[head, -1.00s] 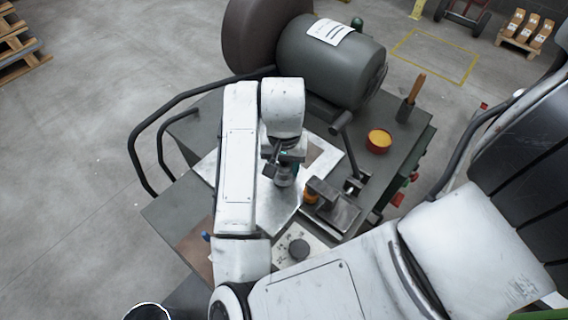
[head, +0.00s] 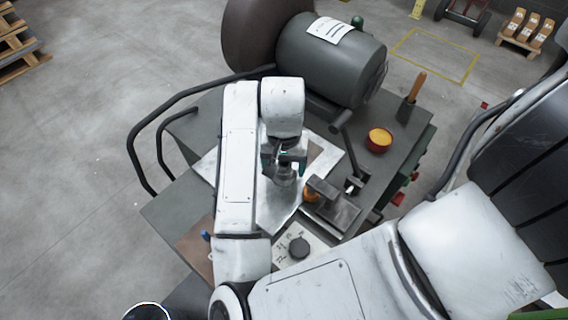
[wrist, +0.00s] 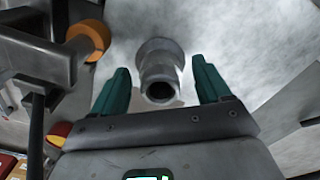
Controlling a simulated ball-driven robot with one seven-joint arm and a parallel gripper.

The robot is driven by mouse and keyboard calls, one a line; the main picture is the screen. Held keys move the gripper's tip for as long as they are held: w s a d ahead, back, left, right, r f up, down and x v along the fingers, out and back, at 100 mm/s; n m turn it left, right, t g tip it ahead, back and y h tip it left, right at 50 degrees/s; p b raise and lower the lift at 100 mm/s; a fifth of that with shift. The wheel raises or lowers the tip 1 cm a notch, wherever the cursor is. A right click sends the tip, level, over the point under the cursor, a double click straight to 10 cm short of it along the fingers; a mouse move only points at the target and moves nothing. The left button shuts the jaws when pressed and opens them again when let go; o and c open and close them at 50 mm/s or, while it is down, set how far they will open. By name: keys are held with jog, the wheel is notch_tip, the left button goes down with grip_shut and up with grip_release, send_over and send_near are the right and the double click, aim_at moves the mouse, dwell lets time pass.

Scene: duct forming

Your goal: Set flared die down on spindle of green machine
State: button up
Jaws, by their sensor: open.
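The flared die (wrist: 160,72) is a grey metal piece with a wide flange and a narrower hollow end facing the wrist camera. It also shows below my gripper in the head view (head: 285,180). My gripper (wrist: 160,84) is open, with one green fingertip on each side of the die and a visible gap to each. In the head view my gripper (head: 285,160) is over the middle of the grey-green machine (head: 398,138). Whether the die sits on the spindle is hidden, as I cannot make the spindle out under it.
A large motor drum (head: 335,62) stands at the machine's back. A clamp block with an orange collar (head: 311,195) is close right of the die. A yellow-topped red tin (head: 379,139) and a wooden-handled tool (head: 416,88) are farther right. Black rails (head: 150,135) edge the left.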

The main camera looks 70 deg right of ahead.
notch_tip(320, 180, up, 11)
jog(key=p, duration=0.2)
jog(key=shift+f+p, duration=0.15)
jog(key=shift+p, duration=0.2)
jog(key=shift+s, duration=0.1)
dwell(0.4)
